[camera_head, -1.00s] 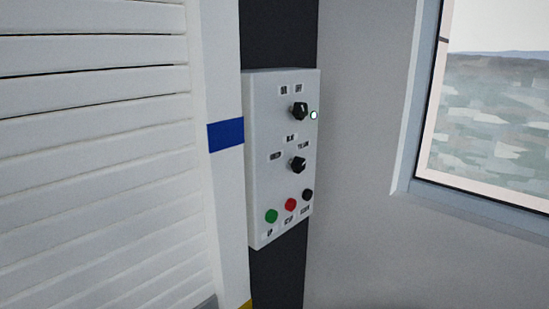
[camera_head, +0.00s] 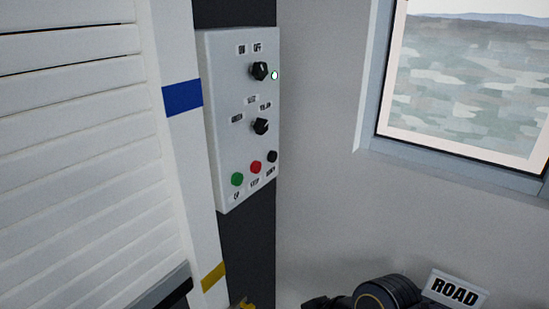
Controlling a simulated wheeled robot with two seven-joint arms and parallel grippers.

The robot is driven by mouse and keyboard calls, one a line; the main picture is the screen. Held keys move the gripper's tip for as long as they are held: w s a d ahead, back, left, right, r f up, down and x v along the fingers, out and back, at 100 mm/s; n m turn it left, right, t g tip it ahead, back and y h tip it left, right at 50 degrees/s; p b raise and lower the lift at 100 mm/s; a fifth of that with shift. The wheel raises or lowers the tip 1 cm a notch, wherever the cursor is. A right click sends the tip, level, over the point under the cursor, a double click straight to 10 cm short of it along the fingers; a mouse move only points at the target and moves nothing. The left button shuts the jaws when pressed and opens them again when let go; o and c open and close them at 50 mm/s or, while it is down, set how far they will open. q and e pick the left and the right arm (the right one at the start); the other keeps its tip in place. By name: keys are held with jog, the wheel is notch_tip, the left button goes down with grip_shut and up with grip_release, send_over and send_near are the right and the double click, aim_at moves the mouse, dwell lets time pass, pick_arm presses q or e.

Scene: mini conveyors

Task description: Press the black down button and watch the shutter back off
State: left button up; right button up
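A light grey control box (camera_head: 243,150) hangs on a dark post, with a green button (camera_head: 237,179), a red button (camera_head: 256,167) and a black button (camera_head: 272,157) in a row near its bottom. The black button is the rightmost; the label under it is too small to read surely. The white slatted shutter (camera_head: 80,130) fills the left side, with a dark-edged bar (camera_head: 160,291) at its visible bottom. Nothing touches the buttons. A black rounded part at the bottom right looks like my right arm; neither gripper's fingers can be made out.
Two black knobs, the upper (camera_head: 259,71) and lower (camera_head: 261,126), sit above the buttons, with a small pale lamp (camera_head: 275,76) beside the upper one. A ROAD sign (camera_head: 455,290) stands at the bottom right. A window (camera_head: 465,85) is at the right. Space before the box looks clear.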

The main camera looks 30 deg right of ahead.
grip_shut()
dwell(1.5)
